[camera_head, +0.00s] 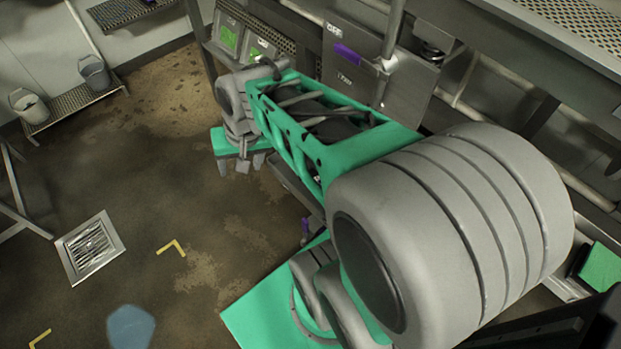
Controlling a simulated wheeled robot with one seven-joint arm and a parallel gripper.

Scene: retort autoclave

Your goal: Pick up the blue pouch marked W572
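I see no pouch that I can identify as the blue one marked W572, and no such marking is readable. My arm, grey and green, reaches from the lower right to the upper middle and hides much of the area behind and below it. My gripper (241,164) is at the arm's far end, small and pointing down over the brown floor. Whether its fingers are apart or together is not clear, and I see nothing held in it.
A flat blue patch (131,328) lies on the floor at the bottom left. A floor drain (90,247) and yellow corner marks (172,247) are nearby. Two buckets (94,72) stand on a rack at the upper left. A metal panel marked OFF (376,62) stands behind my arm.

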